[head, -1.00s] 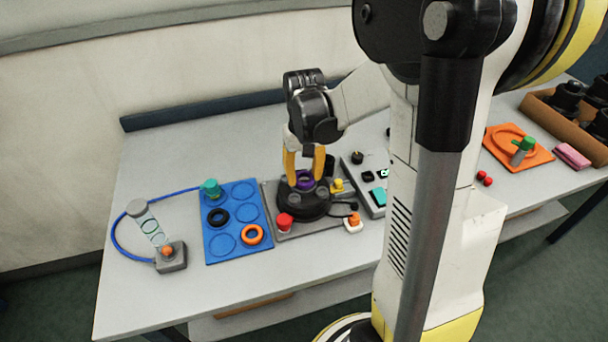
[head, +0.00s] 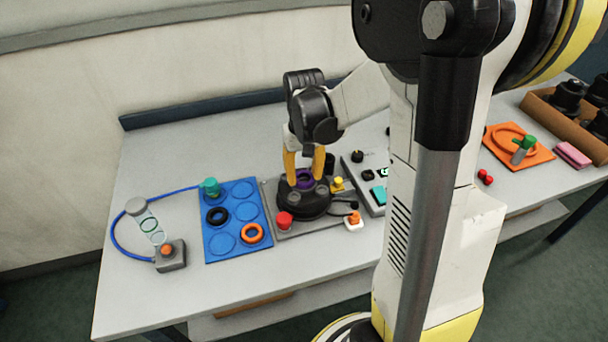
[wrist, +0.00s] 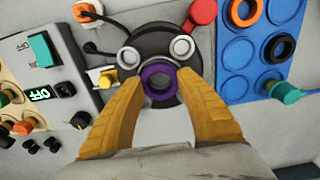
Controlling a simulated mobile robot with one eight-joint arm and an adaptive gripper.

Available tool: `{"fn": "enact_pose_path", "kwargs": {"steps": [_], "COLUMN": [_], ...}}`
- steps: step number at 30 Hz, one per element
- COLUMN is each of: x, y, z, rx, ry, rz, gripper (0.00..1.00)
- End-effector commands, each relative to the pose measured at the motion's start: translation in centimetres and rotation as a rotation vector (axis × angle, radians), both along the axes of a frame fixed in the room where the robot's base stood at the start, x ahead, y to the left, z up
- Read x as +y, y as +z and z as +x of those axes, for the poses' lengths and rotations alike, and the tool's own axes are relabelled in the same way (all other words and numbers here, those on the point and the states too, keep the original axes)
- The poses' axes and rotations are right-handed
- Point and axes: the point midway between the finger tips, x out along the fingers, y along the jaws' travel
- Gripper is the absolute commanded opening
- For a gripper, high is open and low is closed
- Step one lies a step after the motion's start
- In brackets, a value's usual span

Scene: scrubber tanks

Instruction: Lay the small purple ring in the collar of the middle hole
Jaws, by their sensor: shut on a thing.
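The small purple ring (wrist: 145,84) is between the two yellow fingertips of my gripper (wrist: 161,78), which are shut on it. In the head view the purple ring (head: 304,180) shows between the fingers of my gripper (head: 304,174), over the black round housing (head: 303,208). The housing also shows in the wrist view (wrist: 155,42), with a round grey fitting on each side of the ring. The ring and fingers cover the middle hole and its collar. I cannot tell whether the ring touches the collar.
A red knob (head: 284,220) stands at the housing's front left. A blue tray (head: 211,253) to the left holds a black ring (head: 217,217) and an orange ring (head: 252,233). A control panel (wrist: 40,55) with an OFF display lies on the housing's other side.

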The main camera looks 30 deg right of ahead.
Motion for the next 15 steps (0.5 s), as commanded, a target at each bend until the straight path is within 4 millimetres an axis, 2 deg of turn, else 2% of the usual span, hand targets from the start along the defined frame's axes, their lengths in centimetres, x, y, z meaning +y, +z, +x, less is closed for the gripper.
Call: {"fn": "enact_pose_path", "kwargs": {"steps": [10, 11, 12, 13, 15], "x": [0.0, 0.0, 0.0, 0.0, 0.0], "y": [-0.11, -0.11, -0.11, -0.11, -0.11], "z": [0.0, 0.0, 0.0, 0.0, 0.0], "rx": [0.0, 0.0, 0.0, 0.0, 0.0], "ry": [0.0, 0.0, 0.0, 0.0, 0.0], "rz": [0.0, 0.0, 0.0, 0.0, 0.0], "gripper": [0.06, 0.48, 0.6, 0.65, 0.65]}}
